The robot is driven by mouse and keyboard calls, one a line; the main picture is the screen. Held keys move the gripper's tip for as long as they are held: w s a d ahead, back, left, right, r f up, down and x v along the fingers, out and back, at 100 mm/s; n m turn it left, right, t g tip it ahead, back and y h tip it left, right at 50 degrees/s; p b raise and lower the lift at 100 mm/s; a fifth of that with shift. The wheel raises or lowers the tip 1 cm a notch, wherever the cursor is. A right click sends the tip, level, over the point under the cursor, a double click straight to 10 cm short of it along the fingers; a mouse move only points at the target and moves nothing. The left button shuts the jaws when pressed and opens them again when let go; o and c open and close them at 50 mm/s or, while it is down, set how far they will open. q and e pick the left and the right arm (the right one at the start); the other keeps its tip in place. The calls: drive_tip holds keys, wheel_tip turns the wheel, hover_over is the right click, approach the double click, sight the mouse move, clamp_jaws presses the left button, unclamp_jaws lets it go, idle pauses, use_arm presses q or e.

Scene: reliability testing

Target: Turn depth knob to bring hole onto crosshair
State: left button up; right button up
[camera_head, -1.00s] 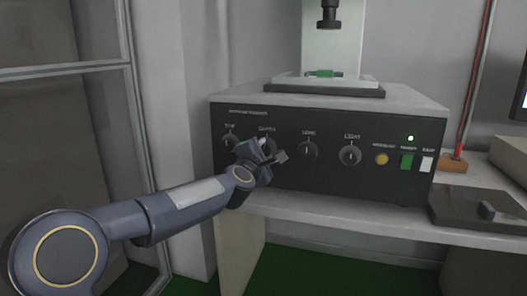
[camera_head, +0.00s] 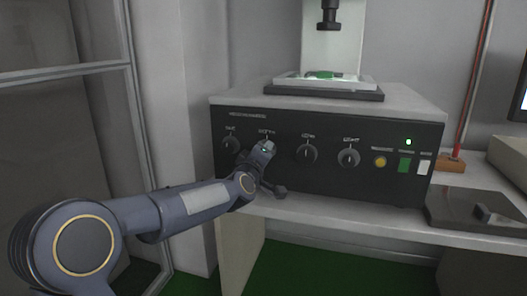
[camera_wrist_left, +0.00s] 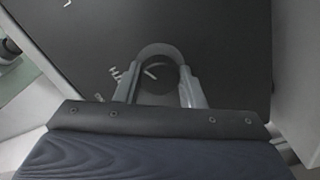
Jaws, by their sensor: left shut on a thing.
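The depth knob is the second dial from the left on the black front panel (camera_head: 330,180). My gripper mostly hides it in the head view. In the left wrist view the dark round knob (camera_wrist_left: 157,82) with a pale pointer mark sits between my fingers. My left gripper (camera_head: 266,150) is shut on it, one finger on each side, as the left wrist view (camera_wrist_left: 158,90) shows. A green piece (camera_head: 323,75) lies on the pale stage under the lens. No hole or crosshair can be made out. My right gripper is out of view.
Other knobs stand close on the panel: one at left (camera_head: 231,144), and two at right (camera_head: 307,153) (camera_head: 349,158). A yellow button (camera_head: 380,162), green switch (camera_head: 404,165) and white switch (camera_head: 424,168) follow. A monitor edge (camera_head: 522,102) shows at far right.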

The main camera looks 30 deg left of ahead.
use_arm(q)
drive_tip(key=m+p, duration=0.2)
drive_tip(key=m, duration=0.5)
drive_tip(key=shift+m+p, duration=0.4)
drive_tip(key=shift+f+m, duration=0.1)
drive_tip(key=shift+m, duration=0.2)
drive_tip(key=o, duration=1)
drive_tip(key=v, duration=0.8)
drive_tip(key=shift+p, duration=0.35)
drive_tip(key=shift+w, duration=0.1)
